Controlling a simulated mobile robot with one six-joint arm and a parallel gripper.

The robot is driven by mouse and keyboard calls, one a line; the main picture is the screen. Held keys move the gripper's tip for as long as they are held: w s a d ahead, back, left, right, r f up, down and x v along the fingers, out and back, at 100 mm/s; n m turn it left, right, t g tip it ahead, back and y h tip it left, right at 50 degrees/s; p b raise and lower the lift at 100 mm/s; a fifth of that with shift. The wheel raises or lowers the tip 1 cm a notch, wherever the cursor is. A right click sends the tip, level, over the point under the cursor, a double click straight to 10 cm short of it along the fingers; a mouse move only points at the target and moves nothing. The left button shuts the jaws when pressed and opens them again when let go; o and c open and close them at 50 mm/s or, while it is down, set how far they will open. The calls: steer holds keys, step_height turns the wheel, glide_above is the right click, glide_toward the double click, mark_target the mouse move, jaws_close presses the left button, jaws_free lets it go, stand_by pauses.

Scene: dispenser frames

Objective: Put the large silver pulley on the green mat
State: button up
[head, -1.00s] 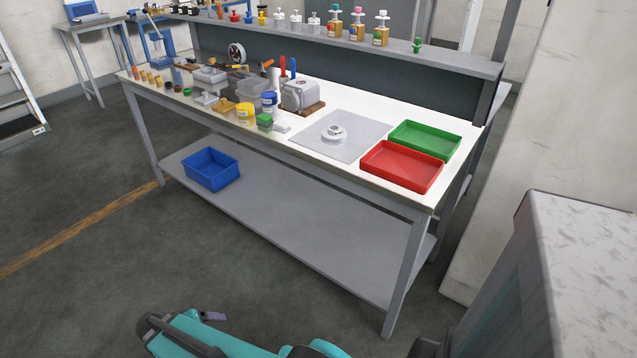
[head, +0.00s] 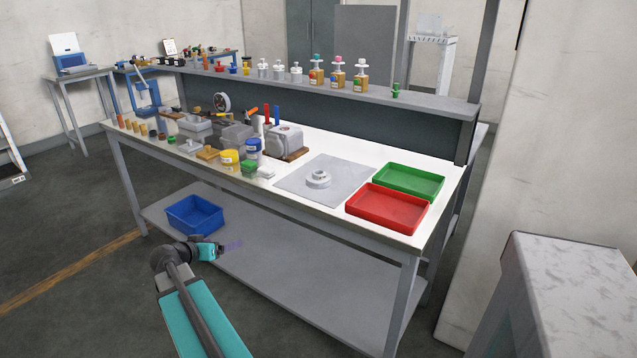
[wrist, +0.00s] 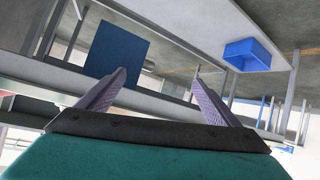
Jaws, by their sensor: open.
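A silver-white stepped pulley (head: 318,180) lies flat on a grey square mat (head: 345,190) on the right half of the white bench top. I cannot make out a green mat; the green thing there is a shallow tray (head: 410,194). My gripper (head: 234,245) is in front of the bench, below its top and near the lower shelf, well apart from the pulley. In the wrist view my gripper (wrist: 159,76) is open with its two purple fingers wide apart and nothing between them. The pulley does not show in the wrist view.
A red tray (head: 388,223) sits in front of the green tray, right of the mat. Jars, boxes and a grey motor-like unit (head: 284,141) crowd the bench left of the mat. A blue bin (head: 195,214) stands on the lower shelf (head: 300,285). A raised shelf runs along the back.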

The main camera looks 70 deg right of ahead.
steer(key=s+d+r+m+g+h+b, duration=0.1)
steer(key=s+d+r+m+g+h, duration=0.15)
steer(key=s+d+r, duration=0.9)
steer(key=m+g, duration=0.2)
steer(key=m, duration=0.1)
glide_toward(315, 174)
steer(key=shift+s+a+r+t+b, duration=0.1)
steer(key=shift+a+r+t+b, duration=0.1)
steer(key=shift+a+r, duration=0.2)
steer(key=shift+s+a+r+t+b, duration=0.1)
steer(key=shift+a+r+b, duration=0.15)
steer(key=shift+a, duration=0.2)
steer(key=shift+p+x, duration=0.45)
steer(key=shift+x, duration=3.8)
steer(key=shift+f, duration=0.25)
steer(key=shift+p+x, duration=0.55)
steer(key=shift+x, duration=2)
steer(key=shift+w+f, duration=0.1)
steer(key=shift+f, duration=0.05)
